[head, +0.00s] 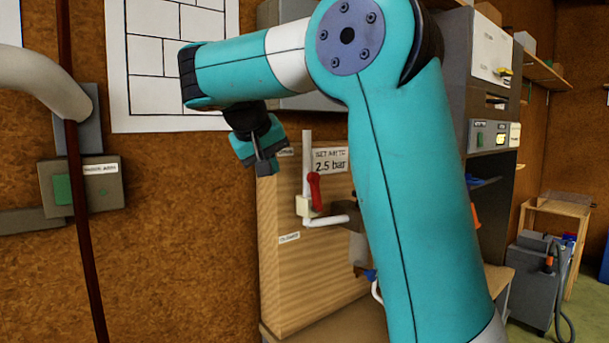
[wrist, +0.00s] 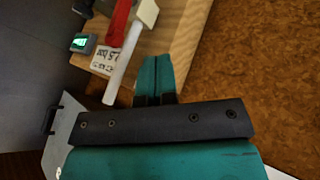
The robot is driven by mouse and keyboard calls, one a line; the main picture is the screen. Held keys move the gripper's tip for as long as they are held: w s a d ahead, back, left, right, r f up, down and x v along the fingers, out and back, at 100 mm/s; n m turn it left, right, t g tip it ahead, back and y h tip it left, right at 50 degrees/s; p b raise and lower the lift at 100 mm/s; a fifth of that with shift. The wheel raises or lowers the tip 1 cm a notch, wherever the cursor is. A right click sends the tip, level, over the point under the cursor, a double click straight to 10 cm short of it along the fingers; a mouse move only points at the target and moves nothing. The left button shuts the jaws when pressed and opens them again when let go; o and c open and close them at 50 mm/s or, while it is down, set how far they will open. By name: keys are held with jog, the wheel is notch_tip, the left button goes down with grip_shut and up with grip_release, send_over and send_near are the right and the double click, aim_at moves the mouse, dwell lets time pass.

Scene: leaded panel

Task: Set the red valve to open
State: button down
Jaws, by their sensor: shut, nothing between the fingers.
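The red valve handle (head: 315,190) points upward from a pale valve body (head: 303,206) on a white pipe (head: 307,160) in front of a wooden panel (head: 275,270). In the wrist view the red handle (wrist: 119,20) shows at the top, beside the white pipe (wrist: 124,75). My gripper (head: 266,168) is shut and empty, up and to the left of the handle in the head view. Its closed fingers also show in the wrist view (wrist: 155,62), apart from the handle. A small label (head: 289,238) sits low on the panel; another (head: 285,152), partly unreadable, sits near its top.
A sign (head: 330,160) reading "SET AIR TO 2.5 bar" is behind the handle. A lit green display (wrist: 82,43) is near it in the wrist view. A switch box (head: 108,190) and dark red pipe (head: 75,170) stand left. Bare brown wall (head: 190,220) lies between.

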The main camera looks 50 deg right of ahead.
jog(key=p, duration=0.1)
send_near(316, 194)
jog(key=w+d+f, duration=0.3)
jog(key=f, duration=0.2)
jog(key=shift+w+d+f, duration=0.1)
jog(key=shift+d+f, duration=0.05)
